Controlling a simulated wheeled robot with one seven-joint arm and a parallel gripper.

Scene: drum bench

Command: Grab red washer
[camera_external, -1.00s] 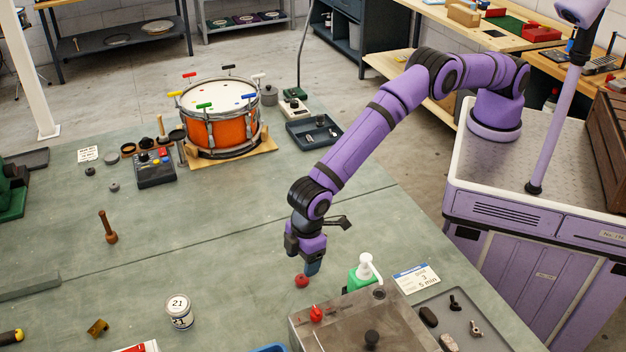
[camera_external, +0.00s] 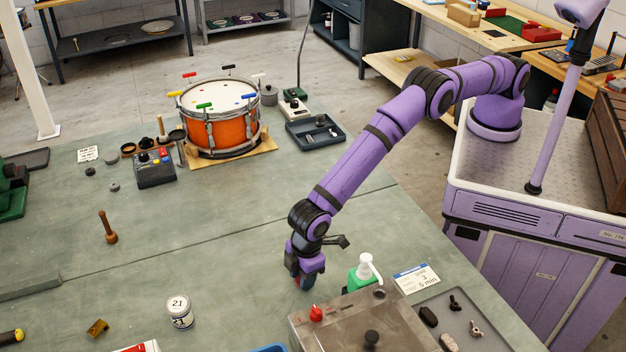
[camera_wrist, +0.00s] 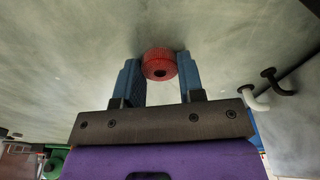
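The red washer (camera_wrist: 160,63) is a small round ridged piece with a dark centre hole. In the wrist view it sits between the two blue fingertips of my gripper (camera_wrist: 160,78), filling nearly all the space between them. I cannot tell if both fingers press on it or stand just beside it. In the external view my gripper (camera_external: 304,280) is low over the green bench top and hides most of the washer.
A green bottle with a white pump (camera_external: 365,271) and a metal box with a red knob (camera_external: 316,313) stand close to the right and front. A white tin (camera_external: 179,312) is to the left. The bench top left of my gripper is mostly clear.

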